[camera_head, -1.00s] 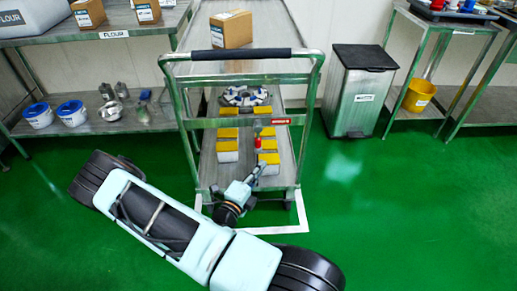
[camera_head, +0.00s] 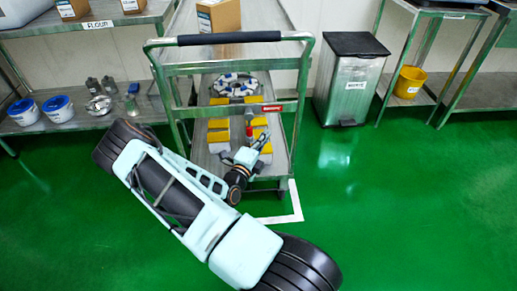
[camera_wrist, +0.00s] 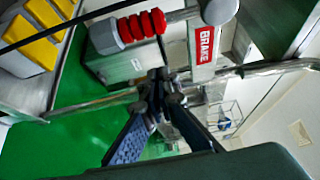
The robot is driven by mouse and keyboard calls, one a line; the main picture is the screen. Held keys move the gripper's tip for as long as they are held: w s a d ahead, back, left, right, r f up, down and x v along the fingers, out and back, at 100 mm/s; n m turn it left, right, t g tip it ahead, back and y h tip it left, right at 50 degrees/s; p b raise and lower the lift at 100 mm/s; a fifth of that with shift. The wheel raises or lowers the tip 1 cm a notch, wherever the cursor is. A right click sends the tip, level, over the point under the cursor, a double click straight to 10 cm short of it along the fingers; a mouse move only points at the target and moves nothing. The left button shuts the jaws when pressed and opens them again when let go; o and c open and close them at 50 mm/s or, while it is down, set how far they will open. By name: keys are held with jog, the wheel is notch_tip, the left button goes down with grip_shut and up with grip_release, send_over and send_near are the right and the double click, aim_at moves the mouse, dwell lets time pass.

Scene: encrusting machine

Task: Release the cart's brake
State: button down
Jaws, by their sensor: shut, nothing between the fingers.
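The metal cart (camera_head: 168,95) stands in front of me with its black-gripped push handle (camera_head: 230,38) toward me. A red BRAKE label (camera_head: 272,107) is on its frame, and it is readable in the wrist view (camera_wrist: 205,45). The brake lever has a red ribbed grip (camera_wrist: 141,26), which shows small in the head view (camera_head: 249,130). My gripper (camera_head: 262,140) is at the handle end of the cart, just below and right of the lever in the head view. In the wrist view my gripper (camera_wrist: 158,82) has its fingertips together and empty, apart from the red grip.
Yellow-topped boxes (camera_head: 218,136) and a round blue-and-white item (camera_head: 235,86) lie on the cart's lower shelf. A cardboard box (camera_head: 219,15) is on top. A bin (camera_head: 344,95) stands to the right, and shelves (camera_head: 90,120) to the left. Green floor is clear at right.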

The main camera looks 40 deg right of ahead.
aim_at(252, 136)
jog(key=shift+w+a+b, duration=0.2)
jog(key=shift+w+a, duration=0.45)
jog(key=shift+a, duration=0.2)
jog(key=shift+w+a+b, duration=0.15)
jog(key=shift+w+a, duration=0.5)
jog(key=shift+a, duration=0.15)
jog(key=shift+a, duration=0.1)
jog(key=shift+w+a+m+p, duration=0.1)
jog(key=shift+m+p, duration=0.2)
jog(key=shift+p, duration=0.25)
